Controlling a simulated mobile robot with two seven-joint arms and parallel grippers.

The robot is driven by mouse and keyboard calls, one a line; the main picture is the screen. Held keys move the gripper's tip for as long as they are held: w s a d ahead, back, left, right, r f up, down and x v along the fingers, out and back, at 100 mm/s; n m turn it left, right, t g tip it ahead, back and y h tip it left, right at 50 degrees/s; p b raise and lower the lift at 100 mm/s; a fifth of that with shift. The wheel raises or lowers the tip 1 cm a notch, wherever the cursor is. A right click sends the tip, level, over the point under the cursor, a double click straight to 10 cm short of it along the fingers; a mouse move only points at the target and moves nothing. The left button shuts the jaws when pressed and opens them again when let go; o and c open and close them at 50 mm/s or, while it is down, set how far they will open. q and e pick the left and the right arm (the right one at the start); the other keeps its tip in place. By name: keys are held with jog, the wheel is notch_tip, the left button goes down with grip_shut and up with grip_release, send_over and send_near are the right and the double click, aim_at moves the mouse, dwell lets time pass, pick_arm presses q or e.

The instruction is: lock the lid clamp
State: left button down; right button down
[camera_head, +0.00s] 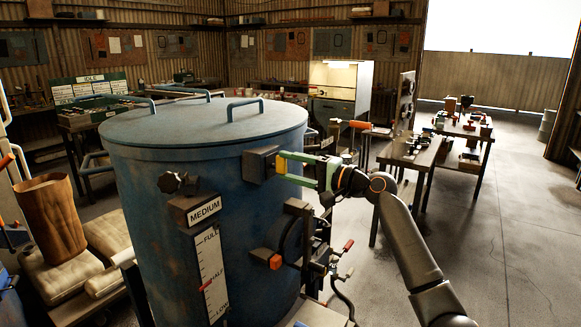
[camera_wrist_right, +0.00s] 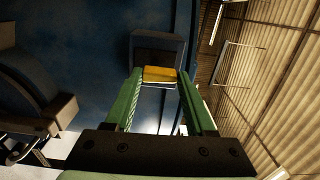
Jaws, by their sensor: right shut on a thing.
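The blue blast pot (camera_head: 140,220) stands in the middle of the head view, with its round lid (camera_head: 200,122) lying flat on top. A dark clamp block (camera_head: 259,164) sits on the pot's right side, just below the rim. It also shows in the right wrist view (camera_wrist_right: 158,45). A yellow clamp handle (camera_wrist_right: 160,74) sticks out from it. My right gripper (camera_head: 290,166), with green fingers, is shut on this handle, which lies between its fingertips in the wrist view. The inner workings of the clamp are hidden. My left gripper is not in view.
A MEDIUM sign (camera_head: 204,208) and a level gauge (camera_head: 211,275) are on the pot's front. A round port with brackets (camera_head: 293,245) juts out below my right gripper. Work tables (camera_head: 410,152) stand at the right, with open floor (camera_head: 500,235) beside them.

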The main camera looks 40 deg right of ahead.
jog(key=shift+m, duration=0.3)
jog(key=shift+c, duration=1.2)
grip_release()
jog(key=b+v, duration=0.4)
jog(key=v, duration=0.8)
jog(key=shift+s, duration=0.25)
